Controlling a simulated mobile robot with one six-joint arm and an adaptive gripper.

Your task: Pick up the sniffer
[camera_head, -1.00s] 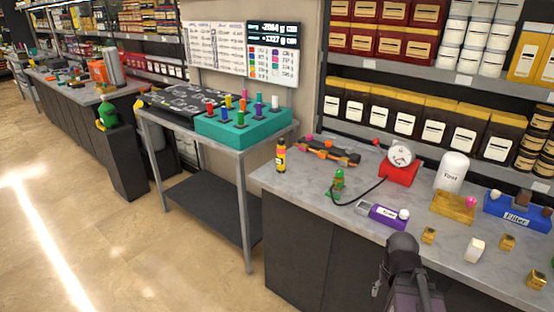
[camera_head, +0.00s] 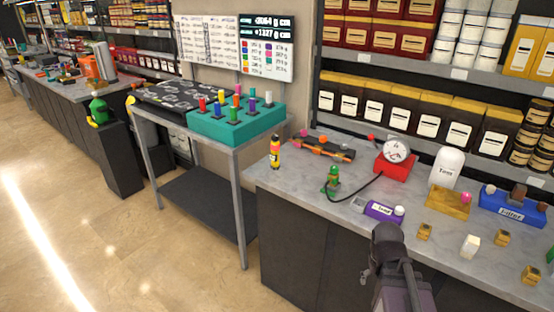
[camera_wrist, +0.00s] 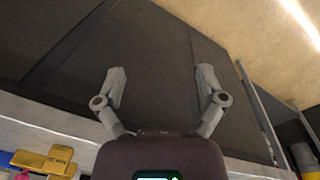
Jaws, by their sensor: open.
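My gripper (camera_wrist: 162,82) is open and empty in the wrist view, its two grey fingers spread in front of dark cabinet panels below the counter. In the head view my arm stands in front of the counter's near edge, and the fingers cannot be made out clearly. No object is clearly marked as the sniffer. A purple device (camera_head: 384,211) with a white label and a pale knob lies on the counter beyond my arm. A green figure-like device (camera_head: 332,182) stands to its left, with a black cable running toward a red-based gauge (camera_head: 394,160).
The grey counter (camera_head: 300,190) also holds a yellow-red bottle (camera_head: 275,152), a white canister (camera_head: 446,167), a blue labelled block (camera_head: 513,205) and small gold blocks (camera_head: 424,232). A side table (camera_head: 190,135) with a teal peg box (camera_head: 236,125) stands left. Floor is clear.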

